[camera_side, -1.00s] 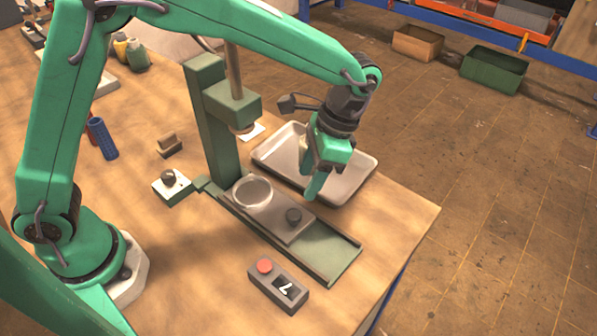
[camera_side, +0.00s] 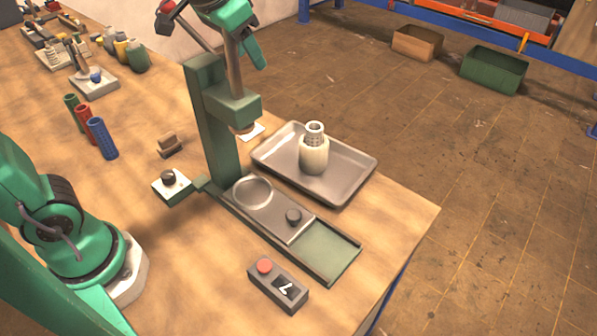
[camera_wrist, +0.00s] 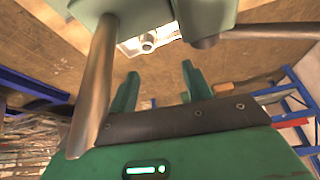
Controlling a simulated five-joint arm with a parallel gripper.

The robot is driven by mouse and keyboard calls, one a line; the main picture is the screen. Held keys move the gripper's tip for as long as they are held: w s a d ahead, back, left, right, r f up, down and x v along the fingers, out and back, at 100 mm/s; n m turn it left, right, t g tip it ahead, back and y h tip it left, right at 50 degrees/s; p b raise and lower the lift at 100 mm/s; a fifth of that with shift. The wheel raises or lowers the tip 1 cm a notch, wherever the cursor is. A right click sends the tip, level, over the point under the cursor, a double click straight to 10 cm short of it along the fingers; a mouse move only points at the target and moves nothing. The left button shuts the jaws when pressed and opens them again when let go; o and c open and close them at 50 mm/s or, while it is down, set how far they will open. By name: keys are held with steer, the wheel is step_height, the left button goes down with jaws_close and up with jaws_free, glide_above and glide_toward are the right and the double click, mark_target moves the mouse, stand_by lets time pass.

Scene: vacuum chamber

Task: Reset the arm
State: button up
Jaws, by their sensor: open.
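My gripper (camera_side: 250,48) is raised high at the top of the side view, behind the green press stand (camera_side: 205,115), partly cut by its rod. In the wrist view my gripper (camera_wrist: 158,80) shows two green fingers spread apart with nothing between them. A cream cylindrical part with a metal threaded neck (camera_side: 314,152) stands upright in the metal tray (camera_side: 341,190), well below and apart from my gripper. The tray shows small in the wrist view (camera_wrist: 130,45), beyond the fingers.
A control box with a red button (camera_side: 278,284) sits in front. Coloured cylinders (camera_side: 101,138) stand left. The press rod (camera_wrist: 92,90) is close to my gripper.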

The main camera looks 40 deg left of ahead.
steer(key=s+a+r+n+t+y, duration=0.1)
steer(key=s+a+r+n+t, duration=0.25)
steer(key=s+a, duration=0.5)
steer(key=s+d+f+m+g, duration=0.1)
steer(key=s+d+f+g, duration=0.1)
steer(key=s+f, duration=0.5)
step_height(320, 180, down, 3)
steer(key=shift+d+r+m+g, duration=0.2)
steer(key=shift+d+m+g, duration=0.15)
steer(key=shift+d, duration=0.5)
